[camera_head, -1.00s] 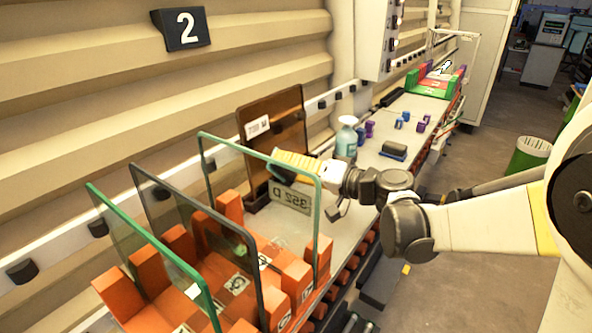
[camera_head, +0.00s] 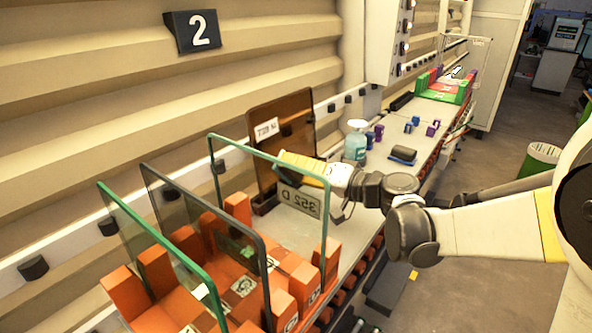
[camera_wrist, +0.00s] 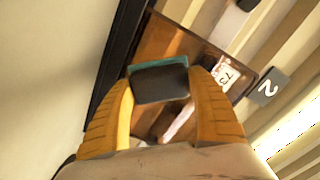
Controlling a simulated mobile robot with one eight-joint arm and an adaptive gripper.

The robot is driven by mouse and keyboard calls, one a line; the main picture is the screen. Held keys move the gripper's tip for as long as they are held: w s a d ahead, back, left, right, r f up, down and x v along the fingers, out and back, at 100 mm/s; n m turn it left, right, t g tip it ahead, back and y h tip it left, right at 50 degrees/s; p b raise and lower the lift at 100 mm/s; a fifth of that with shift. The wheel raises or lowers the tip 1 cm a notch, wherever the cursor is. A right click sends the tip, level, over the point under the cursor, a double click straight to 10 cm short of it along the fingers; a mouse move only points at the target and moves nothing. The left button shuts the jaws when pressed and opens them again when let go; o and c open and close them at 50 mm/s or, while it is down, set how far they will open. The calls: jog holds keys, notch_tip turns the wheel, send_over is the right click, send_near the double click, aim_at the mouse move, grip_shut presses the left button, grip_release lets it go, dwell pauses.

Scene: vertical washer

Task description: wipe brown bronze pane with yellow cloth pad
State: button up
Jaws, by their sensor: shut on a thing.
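The brown bronze pane (camera_head: 283,112) stands upright near the wall, with a white label on its upper part. It also shows in the wrist view (camera_wrist: 178,38). My gripper (camera_head: 284,162), with yellow ribbed fingers, is in front of the pane's lower part, seen through a clear green-edged pane. In the wrist view its fingers (camera_wrist: 160,95) are shut on the cloth pad (camera_wrist: 160,84). The pad's visible side is dark grey with a teal edge; no yellow shows on it. I cannot tell whether the pad touches the pane.
The green-edged clear pane (camera_head: 270,157) and other upright panes stand in orange holders (camera_head: 237,207) at the left. A spray bottle (camera_head: 355,142) stands right of the brown pane. A dark block on a blue base (camera_head: 403,154) and small blocks lie farther along the bench.

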jog(key=shift+w+a, duration=0.45)
jog(key=shift+a, duration=0.15)
jog(key=shift+w+d+f+b, duration=0.1)
jog(key=shift+w+d+b, duration=0.1)
jog(key=shift+w+d, duration=0.55)
jog(key=shift+w+d+b, duration=0.15)
jog(key=shift+w+d, duration=0.4)
jog(key=shift+w, duration=0.3)
jog(key=shift+a, duration=0.1)
jog(key=shift+s, duration=0.1)
jog(key=shift+s+a, duration=1.3)
jog(key=shift+s, duration=0.15)
jog(key=shift+p+v, duration=0.35)
jog(key=shift+v, duration=2.6)
